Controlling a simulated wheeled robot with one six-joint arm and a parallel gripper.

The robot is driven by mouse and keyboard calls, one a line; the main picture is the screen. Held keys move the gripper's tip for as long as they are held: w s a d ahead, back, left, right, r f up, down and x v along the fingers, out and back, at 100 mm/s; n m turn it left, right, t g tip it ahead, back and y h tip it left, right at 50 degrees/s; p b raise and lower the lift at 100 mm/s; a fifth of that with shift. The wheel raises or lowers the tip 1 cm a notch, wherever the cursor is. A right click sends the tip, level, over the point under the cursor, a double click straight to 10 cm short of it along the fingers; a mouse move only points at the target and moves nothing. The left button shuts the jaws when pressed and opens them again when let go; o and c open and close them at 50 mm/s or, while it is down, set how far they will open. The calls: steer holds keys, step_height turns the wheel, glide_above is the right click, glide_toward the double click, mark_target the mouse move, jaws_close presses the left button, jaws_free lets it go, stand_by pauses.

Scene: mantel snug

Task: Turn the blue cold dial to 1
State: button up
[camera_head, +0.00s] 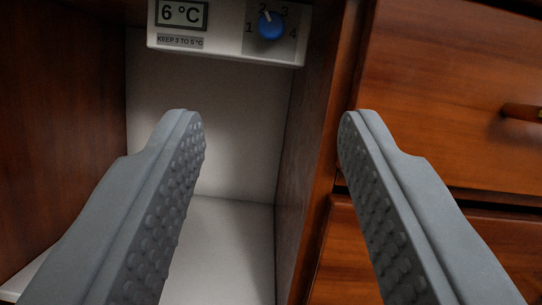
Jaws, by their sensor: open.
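The blue cold dial (270,26) is on a pale panel at the top of the camera_head view. The numbers 1 to 4 run around it, and its white mark points near the 2. A display (181,14) left of it reads 6 °C, above a label (180,41) saying KEEP 3 TO 5 °C. My gripper (272,118) is open and empty, with its two grey studded fingers wide apart. In the picture its fingertips lie below the dial and do not touch it.
Below the panel is an empty white compartment (230,235) with wooden sides. A wooden upright (325,150) stands on its right. Right of that are wooden drawers (445,90) with a protruding handle (522,112).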

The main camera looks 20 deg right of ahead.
mark_target(272, 25)
steer(key=w+d+r, duration=0.1)
steer(key=w+r, duration=0.1)
steer(key=w, duration=0.3)
steer(key=w+d+r+m, duration=0.1)
steer(key=w+r, duration=0.1)
steer(key=w, duration=0.3)
steer(key=w+d+r+m+h, duration=0.1)
steer(key=w+d+r, duration=0.1)
steer(key=w, duration=0.3)
steer(key=shift+w+r, duration=0.35)
steer(key=shift+r, duration=0.15)
